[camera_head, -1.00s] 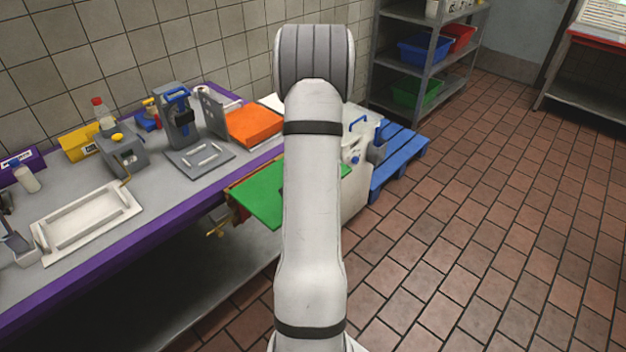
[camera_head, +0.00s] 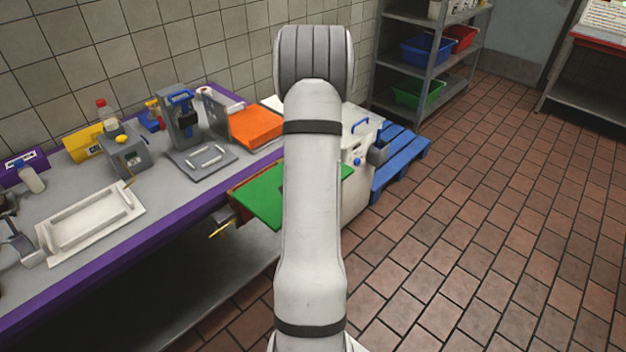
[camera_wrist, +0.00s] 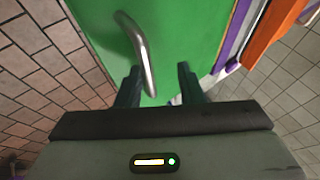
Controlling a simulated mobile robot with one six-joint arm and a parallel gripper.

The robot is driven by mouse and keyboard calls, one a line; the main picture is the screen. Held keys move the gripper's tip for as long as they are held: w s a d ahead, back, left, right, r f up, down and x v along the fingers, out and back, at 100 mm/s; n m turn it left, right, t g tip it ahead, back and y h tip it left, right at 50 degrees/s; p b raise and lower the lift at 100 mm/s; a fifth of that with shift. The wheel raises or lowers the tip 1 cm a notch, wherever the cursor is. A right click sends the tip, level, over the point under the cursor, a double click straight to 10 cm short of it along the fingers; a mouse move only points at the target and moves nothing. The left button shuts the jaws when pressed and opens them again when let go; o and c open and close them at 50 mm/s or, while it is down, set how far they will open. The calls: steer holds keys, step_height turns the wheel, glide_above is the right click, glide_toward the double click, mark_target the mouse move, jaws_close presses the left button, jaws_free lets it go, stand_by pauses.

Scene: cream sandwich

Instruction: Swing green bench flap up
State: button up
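The green bench flap (camera_head: 263,200) sticks out from the front of the bench near its far end in the head view. My arm covers part of it. In the wrist view the flap (camera_wrist: 190,28) fills the upper middle, with a curved metal bar handle (camera_wrist: 140,50) on it. My gripper (camera_wrist: 159,70) is open, its two dark fingers apart and pointing at the flap. The handle's lower end shows between the fingers, nearer the left one. I cannot tell whether they touch. The head view does not show my gripper.
The purple-edged bench (camera_head: 150,255) holds a white tray (camera_head: 90,222), a grey press (camera_head: 183,125) and an orange block (camera_head: 256,126). A white machine (camera_head: 357,150) and blue pallet (camera_head: 402,165) stand beyond the flap. The tiled floor (camera_head: 480,240) at right is clear.

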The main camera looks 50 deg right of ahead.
steer(key=shift+s+f, duration=0.1)
stand_by(0.3)
steer(key=p+v, duration=0.1)
steer(key=v, duration=0.6)
steer(key=shift+a+r, duration=0.2)
steer(key=shift+r, duration=0.15)
steer(key=w+a+r+n+g+y, duration=0.1)
steer(key=a+r+n, duration=0.4)
steer(key=a, duration=0.5)
steer(key=w+a+r+n, duration=0.1)
steer(key=a+r+n, duration=0.3)
steer(key=a+r, duration=0.4)
steer(key=s+a+r+n+y, duration=0.2)
steer(key=s+a+n, duration=0.3)
steer(key=a, duration=0.5)
steer(key=s+a+r+n+g+y+b, duration=0.1)
steer(key=s+a+r+n+y, duration=0.1)
steer(key=s+a+n, duration=0.4)
steer(key=s+a, duration=0.1)
steer(key=a, duration=0.4)
steer(key=shift+s+b, duration=0.3)
